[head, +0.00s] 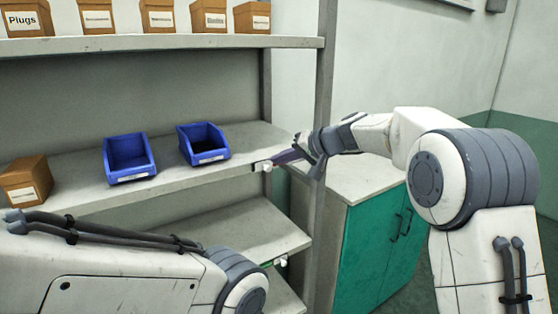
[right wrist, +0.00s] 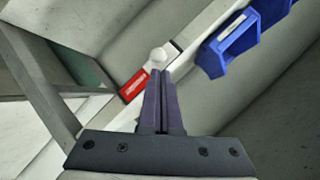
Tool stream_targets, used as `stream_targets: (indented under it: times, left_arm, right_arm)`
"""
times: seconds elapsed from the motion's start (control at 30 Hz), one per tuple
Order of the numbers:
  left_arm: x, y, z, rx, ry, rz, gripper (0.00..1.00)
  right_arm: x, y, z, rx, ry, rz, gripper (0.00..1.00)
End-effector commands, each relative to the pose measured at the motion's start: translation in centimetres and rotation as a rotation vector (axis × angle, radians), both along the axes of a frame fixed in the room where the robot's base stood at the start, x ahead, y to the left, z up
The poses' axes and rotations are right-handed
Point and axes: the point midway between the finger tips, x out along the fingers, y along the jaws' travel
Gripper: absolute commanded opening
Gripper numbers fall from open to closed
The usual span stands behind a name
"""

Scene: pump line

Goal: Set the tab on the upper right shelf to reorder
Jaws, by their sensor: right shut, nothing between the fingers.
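The tab shows in the right wrist view as a white knob (right wrist: 158,57) on the shelf's front edge. Beside it a red panel (right wrist: 133,86) with small white lettering, too small to read, is uncovered. My right gripper (right wrist: 161,76) is shut and empty, its fingertips right at the knob; I cannot tell whether they touch it. In the head view the right gripper (head: 256,165) reaches in from the right to the right end of the shelf (head: 85,184) with the blue bins.
Two blue bins (head: 129,158) (head: 203,143) and a brown box (head: 26,181) stand on this shelf. A lower shelf (head: 240,240) has its own tab (head: 281,261) with green beside it. A grey upright post (head: 325,75) and green cabinet (head: 372,246) are close to my right arm.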

Motion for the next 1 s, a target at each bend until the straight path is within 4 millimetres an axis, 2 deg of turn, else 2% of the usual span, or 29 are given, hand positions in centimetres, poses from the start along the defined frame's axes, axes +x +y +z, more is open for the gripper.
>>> stream_targets:
  times: [0.13,0.23,0.5,0.7,1.0]
  left_arm:
    - [0.0,0.0,1.8,0.0,0.0,0.001,0.5]
    - [0.0,0.0,-0.4,0.0,0.0,0.0,0.5]
    - [0.0,0.0,-2.1,0.0,0.0,-0.001,0.5]
    - [0.0,0.0,-2.4,0.0,0.0,-0.001,0.5]
    - [0.0,0.0,-2.4,0.0,0.0,-0.001,0.5]
  right_arm:
    - [0.6,-1.9,2.8,0.0,-0.003,-0.001,0.0]
    - [-0.7,-3.6,3.0,0.0,-0.006,-0.001,0.0]
    - [-3.4,-7.2,5.8,-0.001,-0.005,0.003,0.0]
    - [-4.3,-8.5,6.9,0.001,-0.004,0.003,0.0]
    - [-4.4,-8.7,7.1,0.0,-0.002,0.005,0.0]
